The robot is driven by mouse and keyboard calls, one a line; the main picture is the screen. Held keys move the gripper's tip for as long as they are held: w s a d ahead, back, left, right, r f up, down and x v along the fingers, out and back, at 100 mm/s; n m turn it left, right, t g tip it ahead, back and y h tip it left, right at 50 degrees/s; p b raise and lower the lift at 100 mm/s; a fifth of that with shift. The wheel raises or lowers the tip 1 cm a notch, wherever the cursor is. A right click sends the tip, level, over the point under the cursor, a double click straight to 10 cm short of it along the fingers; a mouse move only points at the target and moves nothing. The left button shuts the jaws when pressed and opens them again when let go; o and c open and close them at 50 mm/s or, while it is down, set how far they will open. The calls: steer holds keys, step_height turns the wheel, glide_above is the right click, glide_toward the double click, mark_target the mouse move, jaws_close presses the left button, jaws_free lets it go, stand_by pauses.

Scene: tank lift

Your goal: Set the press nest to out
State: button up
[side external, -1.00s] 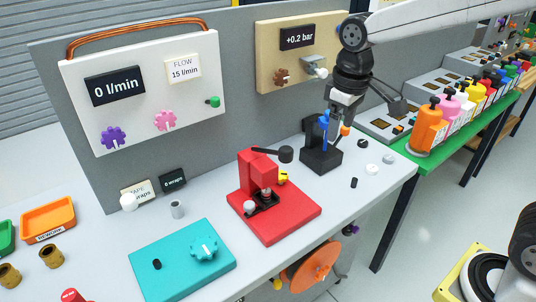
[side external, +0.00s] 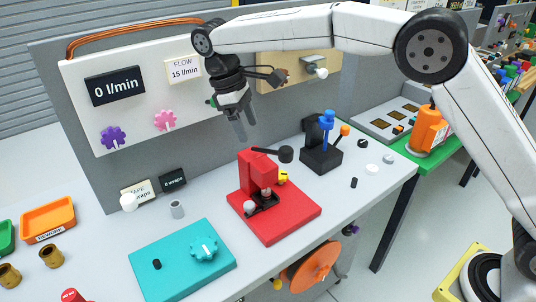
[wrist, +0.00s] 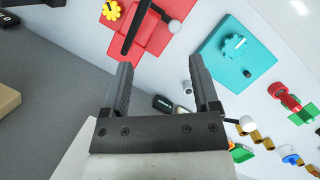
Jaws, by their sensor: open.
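The red press (side external: 255,165) stands on its red base plate (side external: 288,222) near the middle of the bench. A black lever with a dark ball knob (side external: 285,154) sticks out from its top. A black nest slide (side external: 262,203) with a pale ball knob (side external: 250,206) sits low at its front. A yellow knob (side external: 283,176) is on its side. My gripper (side external: 240,136) is in the air above and behind the press, pointing down, open and empty. In the wrist view its fingers (wrist: 161,66) are apart, and the press (wrist: 110,32) shows beyond them, partly cut off. I cannot tell the nest's position.
A teal plate with a dial (side external: 165,275) lies left of the press. A black stand with a blue part (side external: 322,158) is to its right. The grey back wall (side external: 90,190) carries a white flow panel (side external: 135,75). A grey cylinder (side external: 177,209) stands near the wall.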

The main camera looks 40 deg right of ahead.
steer(key=shift+a+f+n, duration=0.6)
steer(key=shift+a+f, duration=0.35)
steer(key=shift+a, duration=0.85)
glide_toward(249, 203)
steer(key=f, duration=0.1)
steer(key=shift+a+f+g+h, duration=0.15)
steer(key=shift+f+g+h, duration=0.1)
steer(key=shift+g+h, duration=0.05)
steer(key=shift+f, duration=0.1)
steer(key=shift+x, duration=3.8)
jaws_close()
